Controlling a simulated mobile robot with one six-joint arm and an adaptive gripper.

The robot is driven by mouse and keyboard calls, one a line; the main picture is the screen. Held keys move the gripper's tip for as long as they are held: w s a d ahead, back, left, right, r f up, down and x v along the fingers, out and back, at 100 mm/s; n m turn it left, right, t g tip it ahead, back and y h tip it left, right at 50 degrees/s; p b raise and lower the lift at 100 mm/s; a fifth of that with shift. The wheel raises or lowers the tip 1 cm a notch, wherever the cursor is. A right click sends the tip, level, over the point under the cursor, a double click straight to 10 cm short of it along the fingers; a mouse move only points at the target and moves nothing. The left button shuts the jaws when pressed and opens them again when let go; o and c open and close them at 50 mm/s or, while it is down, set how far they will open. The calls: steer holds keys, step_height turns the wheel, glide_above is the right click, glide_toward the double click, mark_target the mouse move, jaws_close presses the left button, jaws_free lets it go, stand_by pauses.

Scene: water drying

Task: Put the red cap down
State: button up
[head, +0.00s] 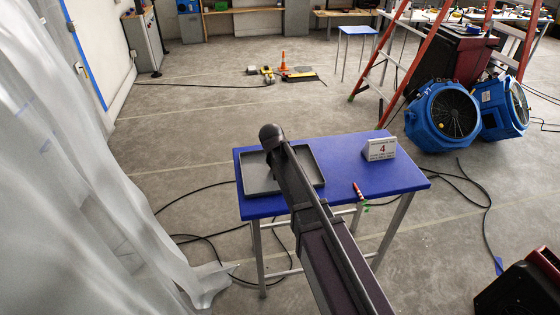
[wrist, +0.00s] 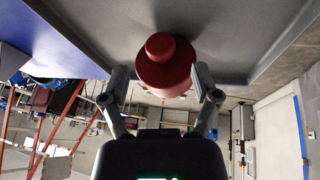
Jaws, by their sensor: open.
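The red cap (wrist: 167,65), a round piece with a smaller knob, is in the wrist view at the grey tray. My gripper (wrist: 161,76) is open, with one finger on each side of the cap. The right finger looks very close to it; I cannot tell whether it touches. The grey tray (head: 312,168) lies on the left part of the blue table (head: 400,180) in the head view. It also fills the top of the wrist view (wrist: 90,30). In the head view my arm hides the cap and the fingers.
A white sign marked 4 (head: 380,149) stands on the table's right side. A small red object (head: 358,190) is at the front edge. A translucent curtain (head: 80,170) hangs at left. Blue fans (head: 445,115) and a red ladder stand at back right. Black cables cross the floor.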

steer(key=p+v, duration=0.5)
steer(key=v, duration=0.1)
steer(key=shift+s+r+p, duration=0.2)
steer(key=shift+r+p, duration=0.1)
steer(key=shift+r, duration=0.1)
steer(key=shift+d, duration=0.1)
stand_by(0.6)
steer(key=s+d+f+m+g+y, duration=0.1)
steer(key=s+d+g, duration=0.3)
steer(key=s+d, duration=1.6)
steer(key=d, duration=0.4)
steer(key=shift+s+f+m+g, duration=0.3)
steer(key=shift+s+f+m, duration=0.05)
steer(key=shift+s+m, duration=0.05)
steer(key=c, duration=0.3)
steer(key=shift+a, duration=0.1)
